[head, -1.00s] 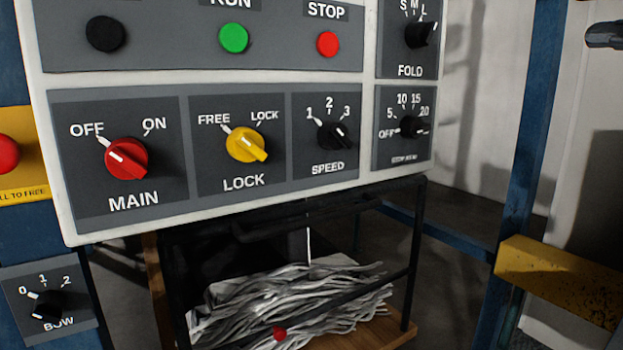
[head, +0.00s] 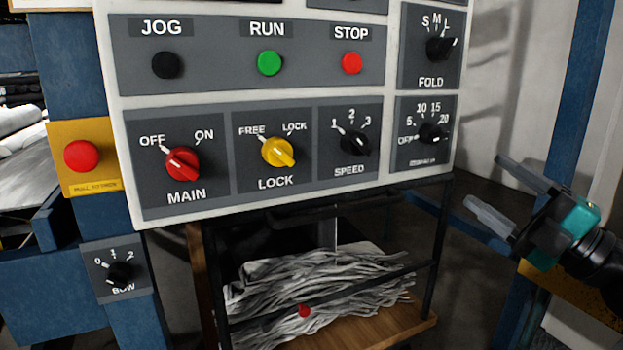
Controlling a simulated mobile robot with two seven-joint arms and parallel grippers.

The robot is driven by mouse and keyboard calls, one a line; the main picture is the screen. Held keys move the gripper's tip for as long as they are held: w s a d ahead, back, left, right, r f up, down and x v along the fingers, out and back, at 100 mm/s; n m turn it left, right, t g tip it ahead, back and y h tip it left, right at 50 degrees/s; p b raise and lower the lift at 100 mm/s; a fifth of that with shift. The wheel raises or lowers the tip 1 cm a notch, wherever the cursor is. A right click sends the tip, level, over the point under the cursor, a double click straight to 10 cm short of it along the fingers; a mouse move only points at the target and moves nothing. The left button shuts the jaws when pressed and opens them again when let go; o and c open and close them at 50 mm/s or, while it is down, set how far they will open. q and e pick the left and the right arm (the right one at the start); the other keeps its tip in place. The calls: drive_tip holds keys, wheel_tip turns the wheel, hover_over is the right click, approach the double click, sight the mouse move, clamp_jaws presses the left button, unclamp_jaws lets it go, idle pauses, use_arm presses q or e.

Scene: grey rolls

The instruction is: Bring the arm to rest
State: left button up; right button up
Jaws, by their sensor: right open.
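My right gripper (head: 492,190) is at the right side of the head view, with a teal body and two pale grey fingers spread apart. It is open and empty. It points left, to the right of the control panel (head: 290,94) and apart from it in the picture. My left gripper is not in view.
The panel holds a red MAIN knob (head: 183,163), a yellow LOCK knob (head: 278,152) and a green RUN button (head: 269,63). A red button (head: 81,156) sits on a yellow plate at left. Below stands a black-framed cart with grey strips (head: 310,285).

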drive_tip(key=s+a+f+m+t+h+p, duration=0.1)
drive_tip(key=s+f+m+h+p, duration=0.1)
drive_tip(key=f+m+h, duration=0.65)
drive_tip(key=s+a+f+m+h+p, duration=0.1)
drive_tip(key=f+m+h, duration=0.3)
drive_tip(key=f+m, duration=0.9)
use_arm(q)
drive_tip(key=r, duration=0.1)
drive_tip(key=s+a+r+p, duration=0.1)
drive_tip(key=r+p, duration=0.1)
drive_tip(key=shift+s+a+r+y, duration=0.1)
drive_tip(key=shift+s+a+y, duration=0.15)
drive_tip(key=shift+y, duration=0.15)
use_arm(e)
drive_tip(key=s+a+f+m+g, duration=0.1)
drive_tip(key=s+a+f+g, duration=0.2)
drive_tip(key=s+f, duration=0.4)
drive_tip(key=s+a+f+g, duration=0.3)
drive_tip(key=s+f, duration=0.4)
drive_tip(key=f, duration=0.4)
drive_tip(key=shift+a+f+m+g+h, duration=0.25)
drive_tip(key=shift+a+m+g+h, duration=0.15)
drive_tip(key=shift+a, duration=0.3)
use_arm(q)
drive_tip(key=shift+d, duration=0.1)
use_arm(e)
drive_tip(key=shift+s, duration=0.1)
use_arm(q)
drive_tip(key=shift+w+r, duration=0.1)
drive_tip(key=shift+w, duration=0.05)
